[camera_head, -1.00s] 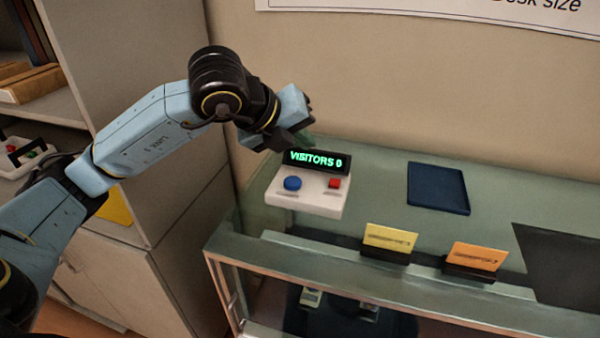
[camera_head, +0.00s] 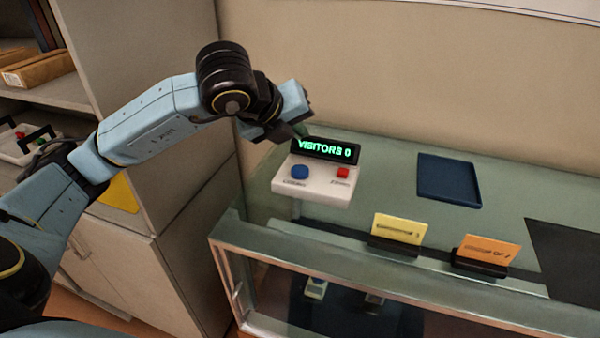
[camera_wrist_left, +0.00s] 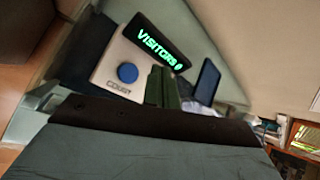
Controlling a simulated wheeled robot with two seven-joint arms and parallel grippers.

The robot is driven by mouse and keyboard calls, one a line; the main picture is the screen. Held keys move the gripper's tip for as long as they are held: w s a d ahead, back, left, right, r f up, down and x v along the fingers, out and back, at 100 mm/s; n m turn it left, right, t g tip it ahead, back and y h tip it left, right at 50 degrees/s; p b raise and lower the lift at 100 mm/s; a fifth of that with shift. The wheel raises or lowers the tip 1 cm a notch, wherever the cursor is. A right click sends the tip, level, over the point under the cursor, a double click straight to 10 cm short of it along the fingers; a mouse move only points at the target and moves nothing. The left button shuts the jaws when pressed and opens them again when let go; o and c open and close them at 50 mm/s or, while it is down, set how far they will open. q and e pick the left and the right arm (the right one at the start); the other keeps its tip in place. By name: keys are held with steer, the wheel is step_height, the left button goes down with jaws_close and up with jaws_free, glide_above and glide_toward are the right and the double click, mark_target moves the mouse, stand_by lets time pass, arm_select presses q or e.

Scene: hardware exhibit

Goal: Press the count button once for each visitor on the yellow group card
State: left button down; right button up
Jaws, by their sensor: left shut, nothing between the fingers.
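A white counter box (camera_head: 318,184) stands on the glass-topped case. Its display (camera_head: 325,150) reads "VISITORS 0" in green. The blue count button (camera_head: 300,172) is at its left and a red button (camera_head: 343,172) at its right. The blue button (camera_wrist_left: 127,73) also shows in the left wrist view, with "COUNT" beside it. The yellow group card (camera_head: 397,228) stands in a black holder, its print too small to read surely. My left gripper (camera_head: 300,131) is shut and empty, behind the display's left end and apart from the blue button. My right gripper is out of view.
An orange card (camera_head: 486,251) stands in a holder right of the yellow one. A dark blue tray (camera_head: 449,180) lies behind the cards. A dark mat (camera_head: 570,262) covers the right end. Shelves (camera_head: 110,60) stand at left.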

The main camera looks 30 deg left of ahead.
mark_target(297, 172)
arm_select(q)
step_height(297, 172, down, 5)
steer(key=b, duration=0.3)
steer(key=shift+f+b, duration=0.3)
steer(key=shift+b, duration=0.15)
steer(key=shift+f, duration=0.1)
stand_by(1.5)
steer(key=shift+f+b, duration=0.35)
steer(key=shift+b, duration=0.4)
steer(key=shift+f+b, duration=0.45)
steer(key=shift+b, duration=0.2)
stand_by(0.3)
stand_by(0.4)
steer(key=shift+r+p, duration=0.45)
steer(key=shift+r, duration=0.45)
steer(key=shift+r, duration=0.1)
